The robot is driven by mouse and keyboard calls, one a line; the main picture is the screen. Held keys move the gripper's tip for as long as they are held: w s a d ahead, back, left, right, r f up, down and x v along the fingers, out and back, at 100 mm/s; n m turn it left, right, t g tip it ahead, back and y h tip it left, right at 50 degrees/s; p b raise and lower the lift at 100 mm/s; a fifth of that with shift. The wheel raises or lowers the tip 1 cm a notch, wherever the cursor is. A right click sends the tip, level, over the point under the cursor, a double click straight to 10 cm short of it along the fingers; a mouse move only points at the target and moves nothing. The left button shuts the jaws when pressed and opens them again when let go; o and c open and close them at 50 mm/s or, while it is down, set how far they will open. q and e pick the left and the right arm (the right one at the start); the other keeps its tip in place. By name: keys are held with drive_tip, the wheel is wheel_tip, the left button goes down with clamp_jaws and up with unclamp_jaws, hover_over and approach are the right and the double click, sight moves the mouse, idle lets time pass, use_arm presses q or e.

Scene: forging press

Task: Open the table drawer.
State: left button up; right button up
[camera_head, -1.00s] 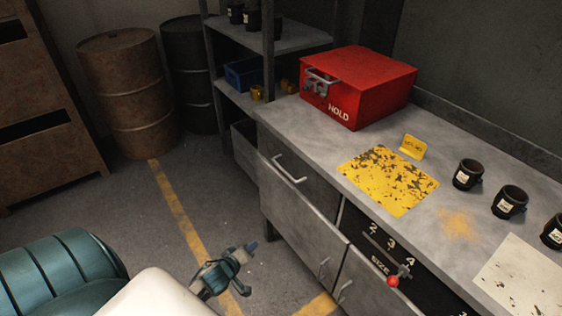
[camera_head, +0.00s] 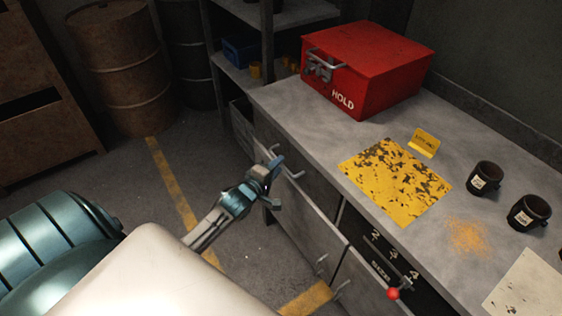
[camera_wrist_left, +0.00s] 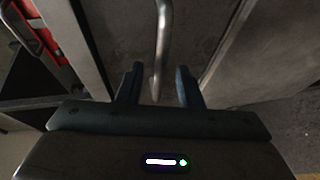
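The table drawer (camera_head: 318,182) is a grey metal front under the left end of the workbench top, and it looks shut. Its bar handle (camera_head: 293,172) is partly hidden behind my left gripper (camera_head: 273,182). The left gripper is open and close to the handle, in front of the drawer. In the left wrist view the handle (camera_wrist_left: 162,45) runs down between the two spread fingers of the left gripper (camera_wrist_left: 159,85). I cannot tell whether either finger touches it. My right gripper is not in view.
On the workbench top (camera_head: 300,120) are a red HOLD box (camera_head: 370,75), a yellow worn plate (camera_head: 395,183) and black cups (camera_head: 485,178). A red-knobbed lever (camera_head: 393,293) sticks out below. A shelf (camera_head: 270,35) and rusty barrel (camera_head: 122,65) stand behind; floor at left is clear.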

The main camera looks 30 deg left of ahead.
use_arm(q)
drive_tip(key=shift+w+f, duration=0.15)
drive_tip(key=shift+w, duration=0.55)
drive_tip(key=shift+w+f, duration=0.15)
drive_tip(key=shift+w, duration=0.55)
drive_tip(key=shift+c, duration=0.4)
clamp_jaws()
drive_tip(key=shift+s, duration=0.2)
